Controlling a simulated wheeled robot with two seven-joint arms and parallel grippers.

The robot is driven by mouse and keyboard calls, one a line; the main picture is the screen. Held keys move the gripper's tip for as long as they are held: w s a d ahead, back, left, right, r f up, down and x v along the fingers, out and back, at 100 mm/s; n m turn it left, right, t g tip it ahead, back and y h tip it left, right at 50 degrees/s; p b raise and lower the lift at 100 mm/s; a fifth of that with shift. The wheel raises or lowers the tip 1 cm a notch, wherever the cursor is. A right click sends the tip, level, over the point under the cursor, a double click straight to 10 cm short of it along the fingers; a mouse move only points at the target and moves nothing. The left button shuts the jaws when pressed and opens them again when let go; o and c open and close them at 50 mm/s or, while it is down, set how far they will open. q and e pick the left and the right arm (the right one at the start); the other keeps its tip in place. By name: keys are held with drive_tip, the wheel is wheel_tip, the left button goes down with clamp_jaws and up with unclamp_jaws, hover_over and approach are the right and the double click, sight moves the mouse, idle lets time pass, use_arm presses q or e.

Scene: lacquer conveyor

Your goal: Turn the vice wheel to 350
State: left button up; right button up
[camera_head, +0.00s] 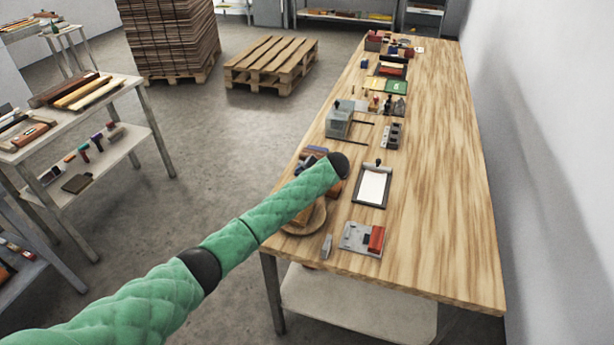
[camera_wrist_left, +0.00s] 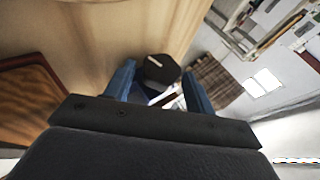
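A dark, many-sided knob with a pale line on its face (camera_wrist_left: 160,69) shows in the left wrist view, just at my fingertips; it looks like the vice wheel. I cannot read a number on it. My left gripper (camera_wrist_left: 158,74) has its two blue fingers apart, one on each side of the knob. I cannot tell whether they touch it. A blue-grey and brown object (camera_head: 315,151) shows partly behind the arm. My right gripper is out of view.
The wooden table (camera_head: 440,200) is clear along its right side. A framed white sheet (camera_head: 373,186), a grey plate with a red block (camera_head: 362,238) and a grey box with rods (camera_head: 340,121) lie near the arm. A round wooden piece (camera_head: 307,222) is partly under it.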

use_arm(q)
drive_tip(key=shift+o, duration=0.2)
drive_tip(key=shift+f, duration=0.1)
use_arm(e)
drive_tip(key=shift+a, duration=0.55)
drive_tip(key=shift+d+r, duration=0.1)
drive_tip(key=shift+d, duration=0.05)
